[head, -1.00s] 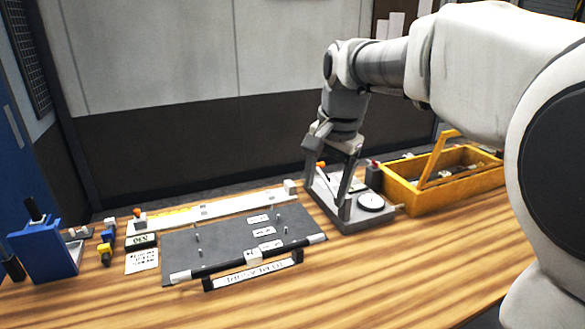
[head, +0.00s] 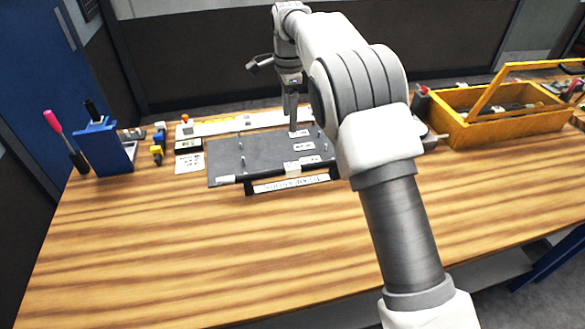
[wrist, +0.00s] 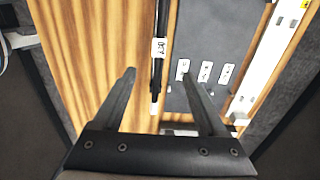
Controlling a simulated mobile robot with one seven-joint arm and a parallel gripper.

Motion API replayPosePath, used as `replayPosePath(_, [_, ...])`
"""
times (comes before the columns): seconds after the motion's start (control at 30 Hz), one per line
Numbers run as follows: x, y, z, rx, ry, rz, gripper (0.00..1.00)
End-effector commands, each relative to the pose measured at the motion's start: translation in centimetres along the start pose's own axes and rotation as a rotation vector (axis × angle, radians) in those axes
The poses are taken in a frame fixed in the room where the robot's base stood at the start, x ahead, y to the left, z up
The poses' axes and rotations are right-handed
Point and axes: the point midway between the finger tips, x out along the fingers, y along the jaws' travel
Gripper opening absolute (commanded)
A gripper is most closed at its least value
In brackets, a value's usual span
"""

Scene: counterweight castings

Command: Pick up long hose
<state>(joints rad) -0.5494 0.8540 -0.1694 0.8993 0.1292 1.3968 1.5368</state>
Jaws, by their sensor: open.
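The long hose (head: 262,174) is a thin black tube with white ends and a small white tag. It lies along the front edge of the dark grey board (head: 225,160), its right part hidden by my arm. In the wrist view the hose (wrist: 156,76) runs up the picture between my fingers, with its tag and one white end showing. My gripper (head: 293,130) is over the board, pointing down. In the wrist view my gripper (wrist: 157,72) is open, one finger on each side of the hose, and nothing is held. Its height above the hose is hard to judge.
Short upright pegs (head: 241,146) and white labels stand on the board. A labelled strip (head: 290,185) sits in front. A yellow toolbox (head: 500,125) is at right, a blue holder (head: 105,150) at left. The wooden table's front (head: 200,250) is clear.

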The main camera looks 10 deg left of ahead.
Motion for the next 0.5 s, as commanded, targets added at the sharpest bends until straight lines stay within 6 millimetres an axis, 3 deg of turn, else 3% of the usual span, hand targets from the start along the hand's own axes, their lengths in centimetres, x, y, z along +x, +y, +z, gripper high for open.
replayPosePath(0.5, [10.2,0.1,-0.1,0.000,-0.001,0.003,0.75])
